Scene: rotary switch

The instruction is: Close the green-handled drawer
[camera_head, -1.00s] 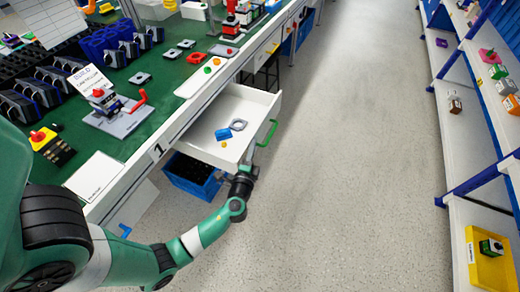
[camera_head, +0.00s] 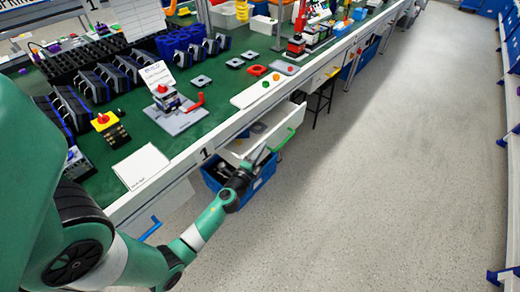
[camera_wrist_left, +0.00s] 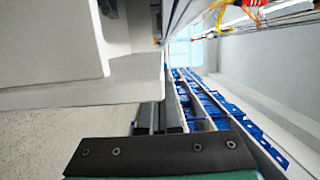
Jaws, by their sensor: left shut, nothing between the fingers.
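The white drawer (camera_head: 291,121) with the green handle (camera_head: 285,141) sticks part of the way out of the workbench. Part of its inside shows, with a blue piece in it. My left gripper (camera_head: 257,158) is at the near end of the drawer front, beside the green handle. I cannot tell whether it touches the front. In the left wrist view, the fingers (camera_wrist_left: 160,117) are together with nothing between them, and a white panel (camera_wrist_left: 80,95), likely the drawer, fills the upper left. The green handle is not seen there. My right gripper is not in view.
A blue crate (camera_head: 264,176) stands below the drawer, behind my left wrist. A blue handle (camera_head: 150,229) sits lower left on the bench. The green bench top (camera_head: 150,133) carries several parts. The floor (camera_head: 380,190) to the right is clear, with shelves at the right edge.

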